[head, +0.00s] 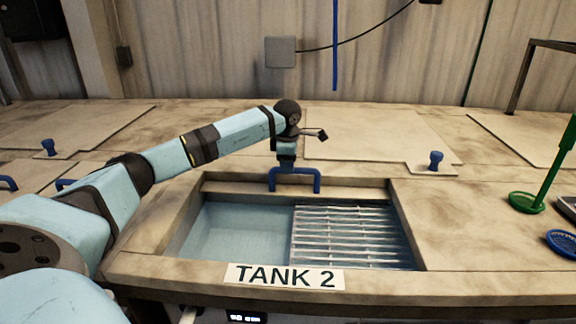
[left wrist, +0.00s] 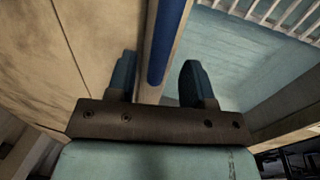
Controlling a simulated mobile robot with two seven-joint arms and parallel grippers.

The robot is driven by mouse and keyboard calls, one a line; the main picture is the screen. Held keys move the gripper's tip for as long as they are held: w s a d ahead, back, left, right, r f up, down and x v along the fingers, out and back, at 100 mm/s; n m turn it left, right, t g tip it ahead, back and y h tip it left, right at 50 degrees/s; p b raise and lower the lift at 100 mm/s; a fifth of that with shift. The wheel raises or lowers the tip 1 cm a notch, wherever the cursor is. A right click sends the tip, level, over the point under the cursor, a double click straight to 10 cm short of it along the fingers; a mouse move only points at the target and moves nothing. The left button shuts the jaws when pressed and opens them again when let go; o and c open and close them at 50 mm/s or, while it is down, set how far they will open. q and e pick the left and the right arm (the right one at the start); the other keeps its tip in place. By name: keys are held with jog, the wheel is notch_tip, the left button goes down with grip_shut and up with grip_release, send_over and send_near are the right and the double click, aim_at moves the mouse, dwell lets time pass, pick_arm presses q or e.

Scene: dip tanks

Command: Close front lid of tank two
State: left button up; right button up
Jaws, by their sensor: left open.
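Tank two's front opening is uncovered, with pale blue water (head: 235,232) on the left and a slatted metal grate (head: 350,240) on the right. A blue U-shaped handle (head: 316,182) stands at the opening's back edge, on a narrow wooden strip that seems to be the front lid's edge; the rest of that lid cannot be made out. My left gripper (head: 287,165) is over the handle, pointing down. In the left wrist view the handle's blue bar (left wrist: 168,40) runs between the open fingers (left wrist: 158,82), with gaps at its sides. My right gripper is not in view.
A closed back lid (head: 375,135) with a blue knob (head: 436,160) lies behind the opening. The "TANK 2" label (head: 284,276) is on the front rim. A green-handled strainer (head: 526,202) and a blue strainer (head: 563,243) lie at the right. The water surface looks clear of loose objects.

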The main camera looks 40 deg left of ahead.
pick_arm(q)
jog(key=shift+w+a+f, duration=0.15)
jog(key=shift+f, duration=0.85)
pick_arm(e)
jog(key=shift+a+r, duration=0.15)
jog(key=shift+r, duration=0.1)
pick_arm(q)
grip_shut()
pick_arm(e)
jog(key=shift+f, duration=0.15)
